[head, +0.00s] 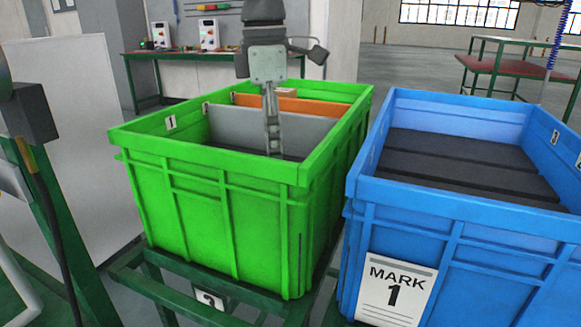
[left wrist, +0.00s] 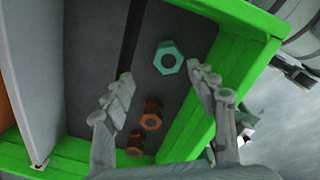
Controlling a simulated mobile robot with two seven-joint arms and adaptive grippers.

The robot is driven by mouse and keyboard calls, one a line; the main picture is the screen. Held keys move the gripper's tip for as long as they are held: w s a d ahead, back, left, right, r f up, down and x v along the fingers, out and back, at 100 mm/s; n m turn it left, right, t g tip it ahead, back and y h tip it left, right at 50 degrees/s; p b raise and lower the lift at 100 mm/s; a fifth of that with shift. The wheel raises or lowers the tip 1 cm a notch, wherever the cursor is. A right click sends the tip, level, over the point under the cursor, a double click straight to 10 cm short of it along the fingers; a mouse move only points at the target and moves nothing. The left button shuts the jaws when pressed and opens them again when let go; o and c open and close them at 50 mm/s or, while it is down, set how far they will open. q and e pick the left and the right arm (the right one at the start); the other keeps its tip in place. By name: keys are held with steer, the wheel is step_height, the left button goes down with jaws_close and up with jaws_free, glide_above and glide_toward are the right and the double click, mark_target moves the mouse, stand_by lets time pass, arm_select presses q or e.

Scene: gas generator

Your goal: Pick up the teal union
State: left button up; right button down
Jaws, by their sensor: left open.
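The teal union (left wrist: 168,58), a hexagonal ring with a dark hole, lies on the dark floor of the green crate (head: 215,205) in the left wrist view. The crate's front wall hides it in the head view. My left gripper (head: 272,150) points down into the crate's front compartment. In the left wrist view its two open fingers (left wrist: 162,85) stand apart, with the union beyond and between their tips, nearer the right finger. Nothing is between the fingers in contact. My right gripper is not in view.
Two brown-orange nuts (left wrist: 151,114) (left wrist: 136,143) lie on the same crate floor near the fingers. A grey divider (head: 235,130) and an orange divider (head: 300,104) cross the crate. A blue crate (head: 455,215) marked 1 stands to the right. A workbench (head: 170,55) is behind.

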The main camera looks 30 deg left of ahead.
arm_select(q)
steer(key=f, duration=0.5)
steer(key=s+f, duration=0.1)
steer(key=f, duration=0.2)
steer(key=shift+d, duration=0.3)
steer(key=shift+c, duration=0.3)
steer(key=shift+r, duration=0.1)
steer(key=c, duration=1.3)
